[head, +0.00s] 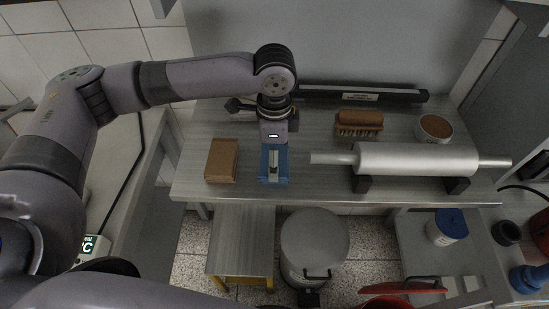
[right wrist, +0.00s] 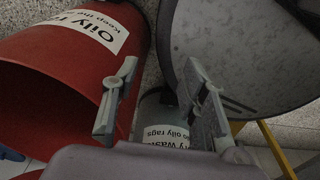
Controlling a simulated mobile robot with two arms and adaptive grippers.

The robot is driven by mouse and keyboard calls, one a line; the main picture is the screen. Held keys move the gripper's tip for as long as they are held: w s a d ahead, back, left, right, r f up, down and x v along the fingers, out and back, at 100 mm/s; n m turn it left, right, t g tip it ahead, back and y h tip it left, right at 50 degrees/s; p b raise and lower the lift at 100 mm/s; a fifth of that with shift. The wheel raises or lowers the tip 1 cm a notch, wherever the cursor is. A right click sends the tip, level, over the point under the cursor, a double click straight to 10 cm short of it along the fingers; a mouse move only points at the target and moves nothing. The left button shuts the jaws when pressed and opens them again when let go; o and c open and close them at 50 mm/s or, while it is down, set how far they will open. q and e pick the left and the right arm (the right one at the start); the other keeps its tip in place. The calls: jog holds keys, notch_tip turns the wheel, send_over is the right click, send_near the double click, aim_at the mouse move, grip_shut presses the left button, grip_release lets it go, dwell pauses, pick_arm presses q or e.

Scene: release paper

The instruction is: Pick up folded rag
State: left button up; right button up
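The folded rag (head: 282,178) is blue and lies on the grey bench top near its front edge, right of a brown block. My left gripper (head: 273,170) points down directly over the rag, with its tip against or just above it. It covers the rag's middle, and I cannot tell whether its fingers are closed on the cloth. My right gripper (right wrist: 163,100) shows in the right wrist view with its two fingers wide apart and nothing between them.
A brown block (head: 222,160), a brush (head: 359,123), a round tin (head: 434,128) and a metal roller (head: 418,160) stand on the bench. Below are a lidded bin (head: 314,240) and a stool (head: 241,240). A red "Oily rags" container (right wrist: 70,75) is near my right gripper.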

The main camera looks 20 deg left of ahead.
pick_arm(q)
jog(key=c, duration=0.5)
jog(key=shift+o, duration=0.2)
jog(key=shift+r, duration=0.1)
jog(key=shift+r, duration=0.5)
notch_tip(320, 180, up, 2)
jog(key=shift+b, duration=0.45)
jog(key=s+d+b, duration=0.1)
jog(key=s+d, duration=0.1)
jog(key=s, duration=0.6)
jog(key=s+d+b, duration=0.1)
jog(key=s+d, duration=0.2)
jog(key=s, duration=0.6)
jog(key=shift+s+r+b, duration=0.15)
jog(key=shift+s+b, duration=0.05)
jog(key=shift+b, duration=0.1)
